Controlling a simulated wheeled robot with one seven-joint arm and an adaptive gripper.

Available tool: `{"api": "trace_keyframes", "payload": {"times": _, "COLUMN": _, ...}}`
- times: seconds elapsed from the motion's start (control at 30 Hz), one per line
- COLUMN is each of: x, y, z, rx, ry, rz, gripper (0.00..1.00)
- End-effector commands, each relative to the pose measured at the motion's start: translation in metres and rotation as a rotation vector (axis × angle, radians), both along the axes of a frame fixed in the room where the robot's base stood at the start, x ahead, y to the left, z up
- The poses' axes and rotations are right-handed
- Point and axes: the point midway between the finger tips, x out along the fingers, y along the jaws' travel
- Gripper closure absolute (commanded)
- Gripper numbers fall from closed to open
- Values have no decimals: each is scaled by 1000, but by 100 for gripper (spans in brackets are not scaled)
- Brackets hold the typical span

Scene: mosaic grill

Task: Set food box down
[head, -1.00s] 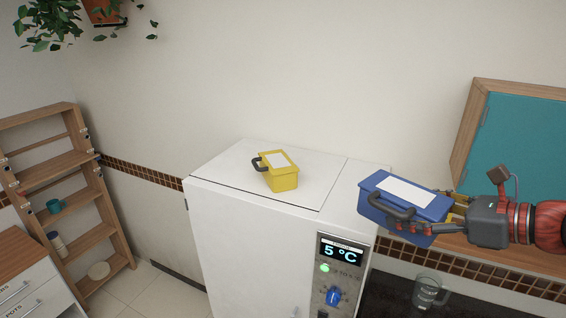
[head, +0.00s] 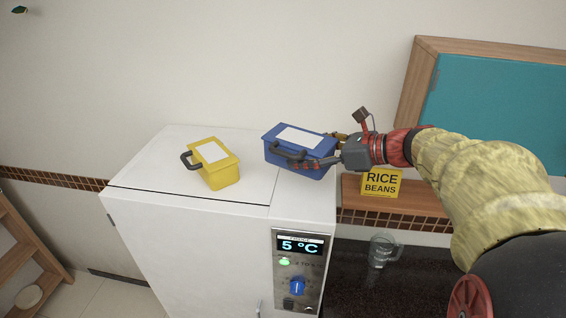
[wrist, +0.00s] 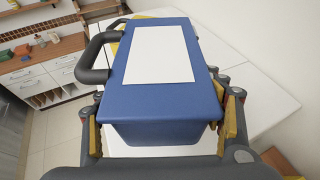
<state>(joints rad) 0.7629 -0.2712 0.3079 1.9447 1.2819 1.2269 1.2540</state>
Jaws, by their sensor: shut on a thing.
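The blue food box (head: 298,147) has a white label on its lid and a dark handle at its left. My gripper (head: 322,150) is shut on it from the right. The box is over the right part of the white fridge top (head: 160,190); I cannot tell whether it touches. In the wrist view the blue box (wrist: 165,115) fills the middle, upright, with my gripper (wrist: 165,135) fingers on both its sides. A yellow food box (head: 218,168) with a white label and dark handle stands on the fridge top, to the left of the blue box.
The fridge front has a panel (head: 298,270) reading 5 °C.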

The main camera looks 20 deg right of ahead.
Motion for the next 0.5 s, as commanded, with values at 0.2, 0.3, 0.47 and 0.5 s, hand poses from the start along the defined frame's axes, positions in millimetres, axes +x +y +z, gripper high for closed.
{"api": "trace_keyframes", "payload": {"times": 0.2, "x": 27, "y": 4, "z": -36, "rx": 2, "ry": 3, "rz": 1, "gripper": 80}}
{"api": "trace_keyframes", "payload": {"times": 0.3, "x": 34, "y": 4, "z": -43, "rx": 0, "ry": 0, "rz": 1, "gripper": 80}}
{"api": "trace_keyframes", "payload": {"times": 0.47, "x": 41, "y": 4, "z": -53, "rx": 2, "ry": 3, "rz": 0, "gripper": 80}}
{"api": "trace_keyframes", "payload": {"times": 0.5, "x": 45, "y": 5, "z": -57, "rx": 2, "ry": 3, "rz": 1, "gripper": 80}}
